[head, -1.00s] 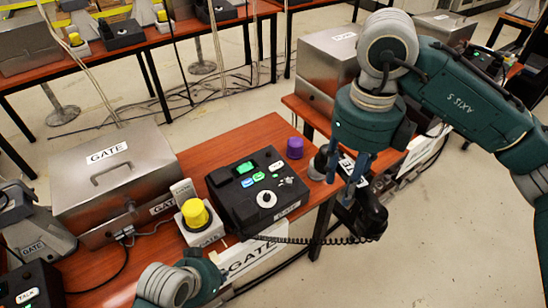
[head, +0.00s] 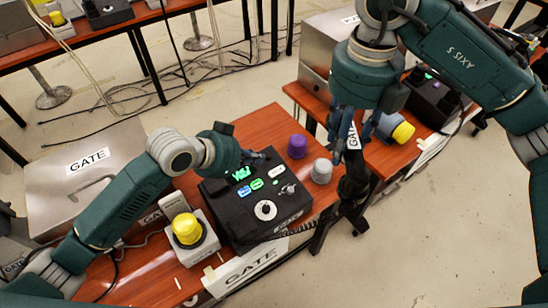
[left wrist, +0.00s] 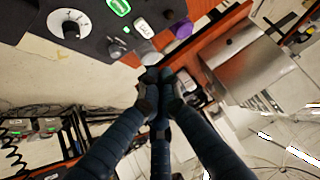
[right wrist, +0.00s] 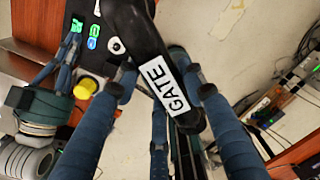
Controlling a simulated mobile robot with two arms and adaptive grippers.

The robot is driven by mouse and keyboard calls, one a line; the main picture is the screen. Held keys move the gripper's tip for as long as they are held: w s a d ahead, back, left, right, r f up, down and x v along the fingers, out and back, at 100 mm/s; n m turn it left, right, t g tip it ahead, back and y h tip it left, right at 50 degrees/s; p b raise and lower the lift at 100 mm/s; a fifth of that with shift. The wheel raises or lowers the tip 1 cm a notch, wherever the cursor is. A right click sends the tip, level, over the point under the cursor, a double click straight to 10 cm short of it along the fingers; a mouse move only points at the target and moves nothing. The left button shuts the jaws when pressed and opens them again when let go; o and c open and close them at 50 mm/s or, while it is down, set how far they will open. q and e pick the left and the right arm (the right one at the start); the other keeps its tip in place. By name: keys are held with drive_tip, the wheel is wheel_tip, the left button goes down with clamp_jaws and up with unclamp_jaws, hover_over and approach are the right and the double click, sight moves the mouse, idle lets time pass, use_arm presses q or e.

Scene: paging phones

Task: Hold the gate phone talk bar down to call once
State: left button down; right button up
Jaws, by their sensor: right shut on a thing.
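The black gate phone base (head: 225,215) sits on the brown table, with lit green and blue buttons, a white button and a white round dial. It also shows in the left wrist view (left wrist: 95,45). My right gripper (head: 350,135) is shut on the black handset (head: 353,185), labelled GATE, held off the table right of the base. The handset fills the upper middle of the right wrist view (right wrist: 130,25). My left gripper (head: 258,157) is over the base's far edge near the green buttons, its fingertips together and empty. I cannot make out a talk bar on the handset.
A yellow button (head: 187,228) on a white box stands left of the base. A purple knob (head: 297,146) and a grey knob (head: 321,171) stand to its right. A steel GATE case (head: 60,200) is at left. A GATE sign (head: 250,268) hangs at the front edge.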

drive_tip(key=shift+s+r, duration=0.1)
drive_tip(key=shift+s, duration=0.1)
drive_tip(key=shift+w, duration=0.15)
use_arm(q)
drive_tip(key=p, duration=0.2)
hover_over(275, 173)
drive_tip(key=f, duration=0.6)
drive_tip(key=shift+s+a+f, duration=0.15)
drive_tip(key=shift+s, duration=0.2)
use_arm(e)
drive_tip(key=shift+r, duration=0.7)
use_arm(q)
drive_tip(key=f, duration=0.3)
drive_tip(key=shift+w+f, duration=0.3)
drive_tip(key=shift+w, duration=0.1)
use_arm(e)
drive_tip(key=shift+r, duration=0.35)
use_arm(q)
drive_tip(key=shift+f, duration=0.55)
use_arm(e)
drive_tip(key=shift+r, duration=0.1)
